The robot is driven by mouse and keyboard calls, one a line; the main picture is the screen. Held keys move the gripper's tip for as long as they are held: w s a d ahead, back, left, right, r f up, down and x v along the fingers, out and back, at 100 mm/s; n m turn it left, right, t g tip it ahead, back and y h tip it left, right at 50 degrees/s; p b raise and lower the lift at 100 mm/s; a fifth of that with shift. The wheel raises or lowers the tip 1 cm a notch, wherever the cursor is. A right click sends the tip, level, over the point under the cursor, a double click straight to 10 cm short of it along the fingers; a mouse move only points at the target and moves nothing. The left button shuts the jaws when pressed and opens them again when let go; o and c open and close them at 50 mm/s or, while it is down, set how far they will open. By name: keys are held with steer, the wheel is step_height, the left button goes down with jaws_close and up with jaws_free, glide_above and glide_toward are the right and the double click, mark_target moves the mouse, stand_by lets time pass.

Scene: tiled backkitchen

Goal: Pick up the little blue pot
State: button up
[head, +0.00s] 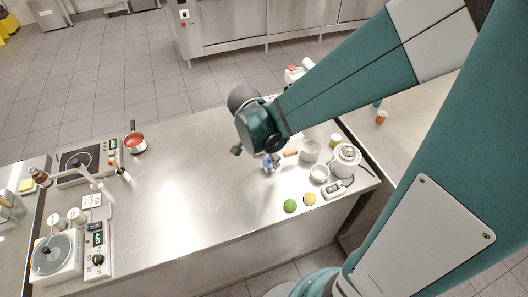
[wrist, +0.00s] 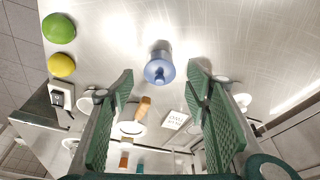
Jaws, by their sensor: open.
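The little blue pot (wrist: 159,66) is small and translucent blue. In the wrist view it lies ahead of my gripper (wrist: 162,82), in line with the gap between the two green fingers. The fingers are wide apart and nothing is between them that I can see as held. In the head view the blue pot (head: 267,165) shows just beside my gripper (head: 254,156), partly hidden by it, on the steel table (head: 190,190). I cannot tell from these views how far the fingertips are above the table.
A green fruit (head: 290,206) and a yellow fruit (head: 310,199) lie near the table's front edge. A white kettle (head: 346,158), a bowl (head: 319,173) and an orange-handled item (head: 290,153) crowd the right. A red pan (head: 135,143) stands at the left. The table's middle is clear.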

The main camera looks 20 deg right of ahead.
mark_target(268, 160)
steer(key=shift+b+x, duration=0.4)
steer(key=shift+x, duration=2.1)
steer(key=shift+c, duration=0.6)
steer(key=c, duration=1.1)
